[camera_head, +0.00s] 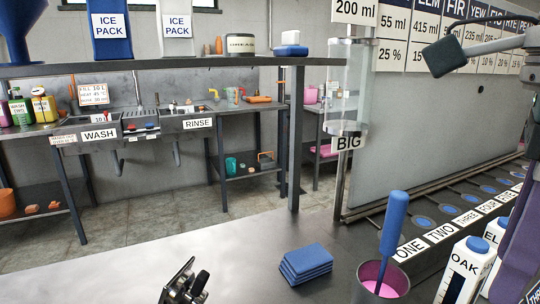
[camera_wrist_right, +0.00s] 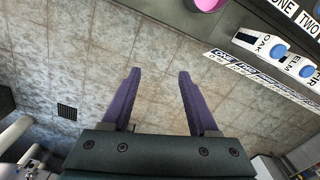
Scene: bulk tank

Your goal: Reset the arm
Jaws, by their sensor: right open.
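My right gripper (camera_wrist_right: 158,72) shows in the right wrist view with its two purple fingers apart. Nothing is between them, and the tiled floor lies beyond. It is off the edge of the steel counter, clear of the cartons and cup. In the head view a purple part of my right arm (camera_head: 517,245) shows at the right edge, beside the white cartons; its fingertips cannot be made out there. My left gripper is not in view.
A pink cup (camera_head: 370,290) with a blue-handled tool (camera_head: 394,220) stands near the OAK carton (camera_head: 462,272) and the ELM carton (camera_wrist_right: 296,68). Blue pads (camera_head: 305,264) lie stacked on the counter (camera_head: 235,250). A black-knobbed metal fitting (camera_head: 184,284) stands at the front.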

